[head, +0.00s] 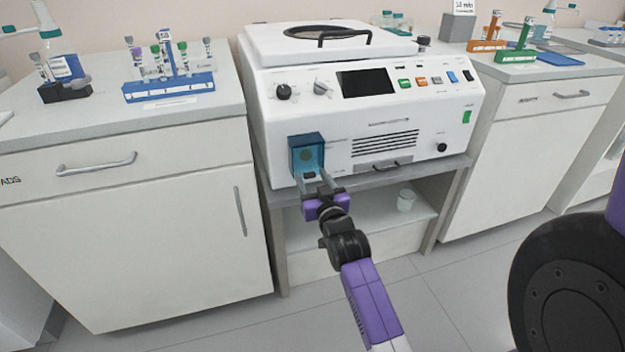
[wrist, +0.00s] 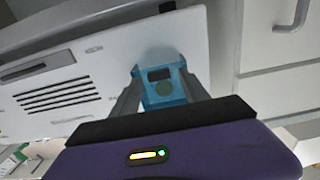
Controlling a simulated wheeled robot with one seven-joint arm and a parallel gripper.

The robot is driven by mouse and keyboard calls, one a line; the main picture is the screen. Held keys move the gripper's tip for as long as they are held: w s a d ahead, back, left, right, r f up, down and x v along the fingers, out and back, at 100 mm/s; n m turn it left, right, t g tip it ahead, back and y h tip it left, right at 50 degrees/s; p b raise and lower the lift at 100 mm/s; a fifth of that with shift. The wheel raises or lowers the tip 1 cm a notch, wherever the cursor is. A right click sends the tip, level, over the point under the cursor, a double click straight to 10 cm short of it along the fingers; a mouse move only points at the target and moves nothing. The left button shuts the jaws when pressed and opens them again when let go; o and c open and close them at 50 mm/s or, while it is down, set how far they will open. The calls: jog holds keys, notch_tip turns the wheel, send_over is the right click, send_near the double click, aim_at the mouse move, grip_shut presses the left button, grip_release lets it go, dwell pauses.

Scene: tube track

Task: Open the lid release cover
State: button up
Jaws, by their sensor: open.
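The lid release cover (head: 307,143) is a translucent blue box on the lower left of the white centrifuge's front panel. A round greenish shape shows through it. In the wrist view the cover (wrist: 168,101) lies between the far ends of my two fingers, with a dark rectangular patch on it. My gripper (head: 315,180) is open, just in front of the cover's lower part; its fingers lie on either side of it. I cannot tell whether the fingers touch the cover. I also cannot tell whether the cover has swung at all.
The white centrifuge (head: 430,98) stands on a grey stand (head: 425,178) between two white cabinets. Its panel has knobs, a dark screen and coloured buttons. A small drawer handle (head: 380,166) lies right of the cover.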

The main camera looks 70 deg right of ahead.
grip_shut()
dwell(1.3)
